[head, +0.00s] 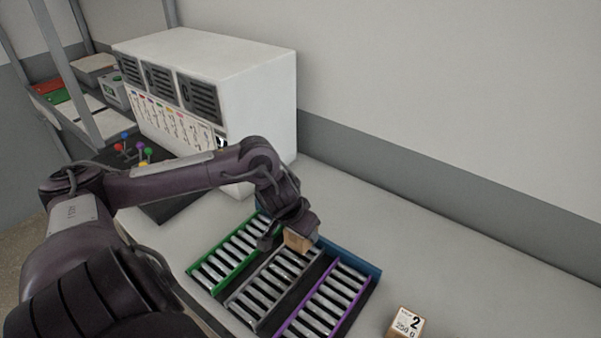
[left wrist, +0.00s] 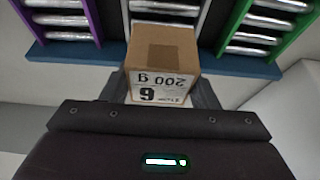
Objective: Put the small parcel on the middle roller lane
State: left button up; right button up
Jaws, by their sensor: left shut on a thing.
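The box is at the far end of the middle roller lane (head: 262,291), which has grey rails. I cannot tell whether it touches the rollers. My right gripper is not in view.
A green-railed lane (head: 207,273) lies left of the middle lane and a purple-railed lane (head: 331,299) right of it. A blue end bar (head: 350,258) runs behind them. Another parcel marked 2 (head: 406,323) stands at the right. A white cabinet (head: 262,95) stands behind.

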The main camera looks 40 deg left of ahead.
aim_at(293, 234)
pick_arm(q)
notch_tip(293, 234, down, 4)
jog(key=shift+r, duration=0.2)
jog(key=o, duration=1.1)
jog(key=shift+f, duration=0.15)
jog(key=v, duration=0.6)
jog(key=shift+s+r, duration=0.15)
jog(key=shift+r, duration=0.1)
jog(key=shift+p+v, duration=1.6)
jog(key=shift+v, duration=1.3)
